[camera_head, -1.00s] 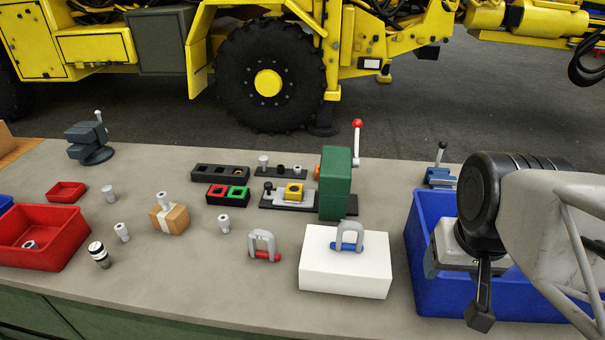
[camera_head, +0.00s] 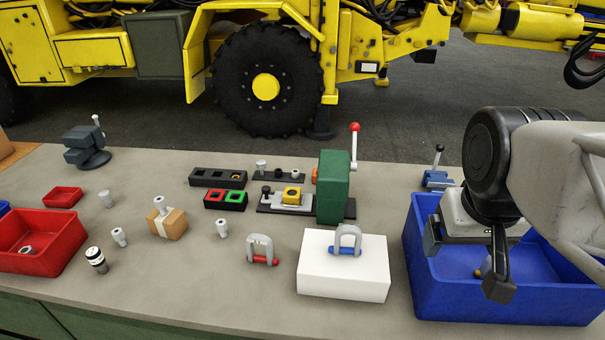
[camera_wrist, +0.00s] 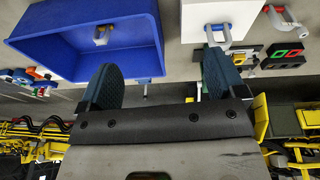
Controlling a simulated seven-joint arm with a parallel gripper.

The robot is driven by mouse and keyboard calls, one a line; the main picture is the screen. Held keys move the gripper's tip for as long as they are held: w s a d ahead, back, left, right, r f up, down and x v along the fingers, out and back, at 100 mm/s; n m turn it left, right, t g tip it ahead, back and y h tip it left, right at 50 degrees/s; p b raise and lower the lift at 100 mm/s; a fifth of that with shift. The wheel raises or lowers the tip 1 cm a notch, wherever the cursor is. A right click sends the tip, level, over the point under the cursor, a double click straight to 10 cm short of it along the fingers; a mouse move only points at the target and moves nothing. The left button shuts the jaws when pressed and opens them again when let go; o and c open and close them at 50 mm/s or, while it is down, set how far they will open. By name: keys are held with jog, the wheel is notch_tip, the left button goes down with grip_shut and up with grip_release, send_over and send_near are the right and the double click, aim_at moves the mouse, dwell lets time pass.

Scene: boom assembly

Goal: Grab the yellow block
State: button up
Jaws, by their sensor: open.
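The yellow block (camera_head: 291,195) sits in a grey holder on a dark base, left of the green lever press (camera_head: 333,186). It has a dark square opening on top. My gripper (camera_head: 465,262) is over the blue crate at the right, well away from the yellow block. Its two dark fingers stand wide apart in the wrist view (camera_wrist: 160,65), with nothing held between them.
A black holder with red and green squares (camera_head: 226,199) lies left of the yellow block. Red bins (camera_head: 45,262) are at far left.

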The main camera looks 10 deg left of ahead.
jog(key=w+r+n+t+h, duration=0.2)
jog(key=w+n+h, duration=0.2)
jog(key=w+n, duration=0.75)
jog(key=n+t+y, duration=0.4)
jog(key=n+t, duration=0.5)
jog(key=n, duration=1.5)
send_over(292, 196)
jog(key=s, duration=0.6)
notch_tip(292, 196, down, 2)
jog(key=f, duration=2.7)
jog(key=shift+w+a+f, duration=0.1)
jog(key=shift+a+f, duration=0.15)
jog(key=shift+f, duration=0.05)
